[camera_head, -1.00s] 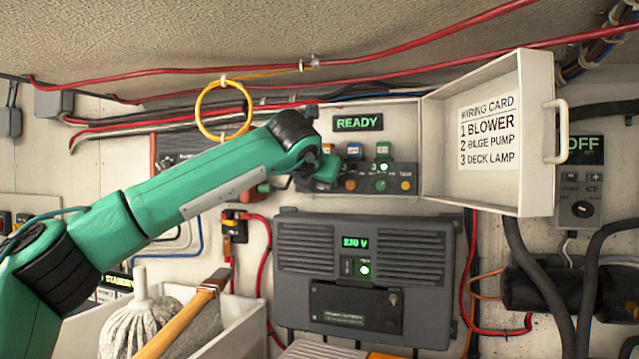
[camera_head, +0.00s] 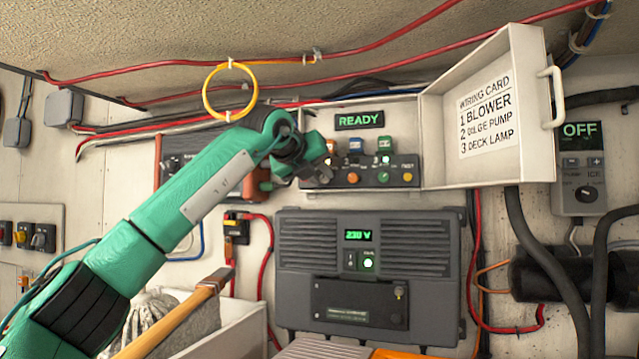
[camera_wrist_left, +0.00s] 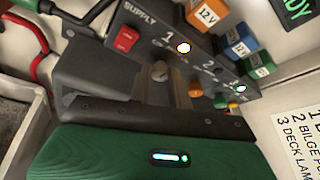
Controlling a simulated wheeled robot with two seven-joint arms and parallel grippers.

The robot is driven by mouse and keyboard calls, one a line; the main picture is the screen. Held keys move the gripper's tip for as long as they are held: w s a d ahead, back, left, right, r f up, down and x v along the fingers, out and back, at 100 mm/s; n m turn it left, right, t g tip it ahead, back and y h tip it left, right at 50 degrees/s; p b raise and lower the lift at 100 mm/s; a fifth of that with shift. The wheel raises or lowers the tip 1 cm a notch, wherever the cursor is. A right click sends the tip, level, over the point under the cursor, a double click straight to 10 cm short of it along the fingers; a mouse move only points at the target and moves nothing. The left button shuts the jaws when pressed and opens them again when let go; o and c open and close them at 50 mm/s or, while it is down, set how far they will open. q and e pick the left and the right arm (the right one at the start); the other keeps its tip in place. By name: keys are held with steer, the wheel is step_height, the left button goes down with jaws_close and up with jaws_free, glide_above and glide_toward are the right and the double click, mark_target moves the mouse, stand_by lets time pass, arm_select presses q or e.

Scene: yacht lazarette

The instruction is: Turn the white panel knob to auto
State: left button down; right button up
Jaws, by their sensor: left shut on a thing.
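The switch panel (camera_head: 395,180) is on the wall, inside a white box with its lid open to the right. In the left wrist view the white knob (camera_wrist_left: 160,71) sits under the number 1 and its lit lamp, beside the red supply switch (camera_wrist_left: 125,39). My left gripper (camera_head: 318,173) reaches the panel's left part and hides the knob in the head view. In the left wrist view the gripper (camera_wrist_left: 163,84) is shut on the white knob. I cannot read the knob's setting or an auto mark. My right gripper is not in view.
Orange (camera_head: 352,179), green (camera_head: 383,178) and yellow (camera_head: 407,177) knobs line up to the right on the panel. The open lid (camera_head: 490,120) bounds the right side. A yellow ring (camera_head: 229,91) hangs above my arm. A grey 230 V unit (camera_head: 365,275) is below.

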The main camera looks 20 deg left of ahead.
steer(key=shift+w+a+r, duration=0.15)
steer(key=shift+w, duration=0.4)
arm_select(q)
steer(key=c, duration=1.3)
jaws_free()
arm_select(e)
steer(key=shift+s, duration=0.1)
arm_select(q)
steer(key=shift+s+a+r+b, duration=0.1)
steer(key=shift+s+a+b, duration=0.05)
steer(key=shift+s+b, duration=0.2)
steer(key=shift+b+v, duration=0.4)
steer(key=shift+v, duration=0.55)
steer(key=b+v, duration=0.2)
steer(key=v, duration=0.9)
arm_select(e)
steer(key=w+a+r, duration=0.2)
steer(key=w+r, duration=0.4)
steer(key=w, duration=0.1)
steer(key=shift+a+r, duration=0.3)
arm_select(q)
steer(key=shift+a, duration=0.15)
